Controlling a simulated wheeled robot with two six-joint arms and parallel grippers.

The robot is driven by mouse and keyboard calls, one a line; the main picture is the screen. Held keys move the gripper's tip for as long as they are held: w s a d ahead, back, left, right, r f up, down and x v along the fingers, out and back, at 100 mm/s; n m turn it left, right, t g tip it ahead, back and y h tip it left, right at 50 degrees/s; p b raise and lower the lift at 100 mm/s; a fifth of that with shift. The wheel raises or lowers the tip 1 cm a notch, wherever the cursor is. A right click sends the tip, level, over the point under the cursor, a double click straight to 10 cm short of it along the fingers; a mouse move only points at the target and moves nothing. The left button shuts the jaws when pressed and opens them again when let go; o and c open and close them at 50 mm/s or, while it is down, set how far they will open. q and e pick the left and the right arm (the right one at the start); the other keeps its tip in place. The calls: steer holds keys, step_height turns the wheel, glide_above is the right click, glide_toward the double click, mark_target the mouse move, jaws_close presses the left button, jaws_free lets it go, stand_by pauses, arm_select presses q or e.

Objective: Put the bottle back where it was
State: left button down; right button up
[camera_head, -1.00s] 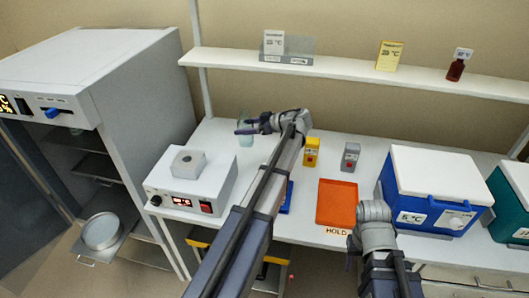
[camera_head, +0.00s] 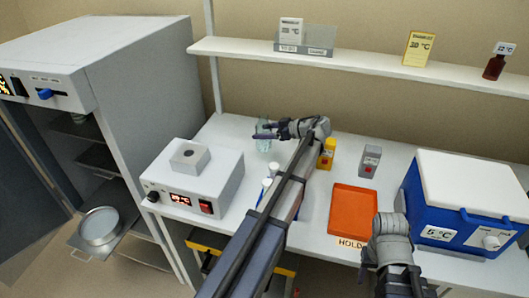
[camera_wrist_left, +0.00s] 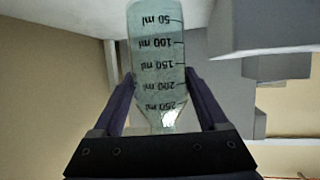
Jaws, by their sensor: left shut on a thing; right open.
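A clear, pale-green bottle (camera_head: 264,143) with millilitre marks is at the back left of the white bench, behind the heating box. My left gripper (camera_head: 266,131) is shut on it. In the left wrist view the bottle (camera_wrist_left: 160,62) sits between the two dark fingers (camera_wrist_left: 165,105), its marks reading upside down. I cannot tell whether its base touches the bench. My right gripper (camera_head: 364,272) is low at the front, by the orange tray, with its fingers mostly hidden.
A grey heating box (camera_head: 195,180) stands left of my left arm. An orange tray (camera_head: 353,213), a yellow box (camera_head: 327,153), a grey box (camera_head: 370,161) and a blue cooler (camera_head: 455,220) stand to the right. White-capped vials (camera_head: 267,184) are beside my left arm. A shelf (camera_head: 360,68) runs above.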

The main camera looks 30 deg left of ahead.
mark_target(266, 143)
arm_select(q)
steer(key=shift+f+b, duration=2.35)
steer(key=shift+f, duration=0.55)
arm_select(e)
steer(key=shift+f, duration=2.95)
arm_select(q)
steer(key=shift+f, duration=0.25)
jaws_free()
steer(key=shift+r, duration=0.1)
arm_select(e)
steer(key=shift+f, duration=0.1)
arm_select(q)
steer(key=shift+r, duration=0.1)
steer(key=shift+d+r, duration=0.25)
steer(key=p+v, duration=0.4)
steer(key=v, duration=0.7)
steer(key=shift+d+p, duration=0.25)
steer(key=shift+p, duration=0.05)
arm_select(e)
steer(key=shift+r, duration=2.4)
